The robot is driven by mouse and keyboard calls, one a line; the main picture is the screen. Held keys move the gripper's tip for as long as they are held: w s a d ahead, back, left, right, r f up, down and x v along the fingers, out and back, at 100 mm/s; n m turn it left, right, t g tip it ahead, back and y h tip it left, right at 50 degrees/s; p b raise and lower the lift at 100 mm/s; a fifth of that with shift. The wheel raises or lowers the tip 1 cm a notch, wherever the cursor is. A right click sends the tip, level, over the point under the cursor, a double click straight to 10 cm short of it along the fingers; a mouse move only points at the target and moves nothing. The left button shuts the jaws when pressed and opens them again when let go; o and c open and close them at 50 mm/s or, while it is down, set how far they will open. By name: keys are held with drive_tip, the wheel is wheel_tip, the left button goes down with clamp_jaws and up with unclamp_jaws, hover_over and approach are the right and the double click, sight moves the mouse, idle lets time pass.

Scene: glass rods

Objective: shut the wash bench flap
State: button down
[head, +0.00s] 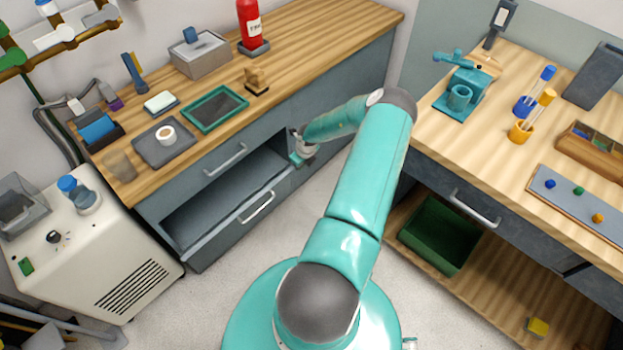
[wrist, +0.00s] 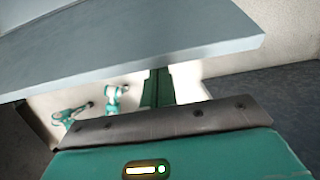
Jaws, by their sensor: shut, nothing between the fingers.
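The wash bench (head: 320,55) is on the left in the head view, with a wooden top and grey front. Its flap (head: 232,228), a grey panel with a pale bar handle (head: 257,207), stands open, leaving a dark gap below the upper front panel. My gripper (head: 297,160) is at the right end of the opening, close to the flap's edge; the head view does not show clearly whether they touch. In the wrist view a grey panel (wrist: 130,45) crosses above and partly covers my gripper's shut, empty fingers (wrist: 157,88).
A white machine (head: 90,245) stands left of the bench. A second bench (head: 480,110) is on the right, with a green crate (head: 440,235) on its low shelf. The bench top holds a green tray (head: 215,108) and a red extinguisher (head: 250,22). Floor in front is clear.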

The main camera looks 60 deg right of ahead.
drive_tip(key=shift+w+d+r, duration=0.2)
drive_tip(key=shift+w+r, duration=0.25)
drive_tip(key=shift+w, duration=0.45)
drive_tip(key=shift+w+d+r, duration=0.2)
drive_tip(key=shift+w+r, duration=0.3)
drive_tip(key=shift+w, duration=0.4)
drive_tip(key=shift+w+d+r, duration=0.2)
drive_tip(key=shift+w+r, duration=0.25)
drive_tip(key=shift+w, duration=0.45)
drive_tip(key=shift+s, duration=0.1)
